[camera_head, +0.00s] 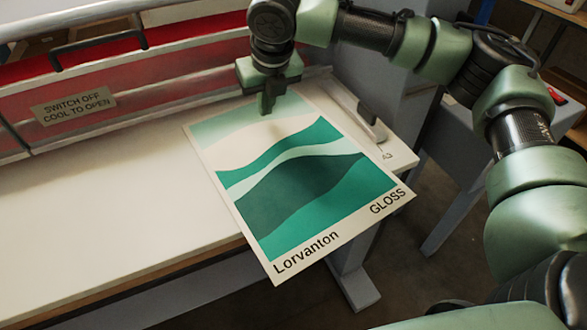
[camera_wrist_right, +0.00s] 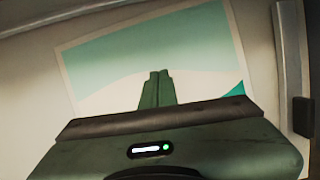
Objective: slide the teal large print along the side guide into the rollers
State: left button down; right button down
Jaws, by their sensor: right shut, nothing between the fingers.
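The teal large print (camera_head: 290,180), marked "Lorvanton" and "GLOSS", lies flat on the white feed table (camera_head: 110,215). Its near end overhangs the table's front edge, and it sits at an angle to the rollers. The side guide (camera_head: 358,112) is a metal rail to the right of the print. My right gripper (camera_head: 267,108) is shut and empty, pointing down at the far part of the print. In the right wrist view its closed fingers (camera_wrist_right: 157,88) are over the print's pale area (camera_wrist_right: 150,60); whether they touch it I cannot tell. The rollers are not clearly visible. My left gripper is not in view.
A red guard (camera_head: 190,75) with a "SWITCH OFF COOL TO OPEN" label (camera_head: 73,106) runs along the back of the table. A grey cabinet with a red switch (camera_head: 556,96) stands at the right. The table left of the print is clear.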

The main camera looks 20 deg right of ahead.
aim_at(266, 125)
jog(key=shift+f+b, duration=0.6)
jog(key=shift+f, duration=0.8)
pick_arm(q)
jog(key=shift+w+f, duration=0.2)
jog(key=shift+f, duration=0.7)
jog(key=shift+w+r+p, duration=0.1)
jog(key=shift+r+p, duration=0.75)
jog(key=shift+p, duration=0.1)
pick_arm(e)
jog(key=shift+s+f, duration=0.1)
jog(key=shift+f, duration=0.1)
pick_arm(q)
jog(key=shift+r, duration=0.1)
pick_arm(e)
jog(key=shift+d, duration=0.1)
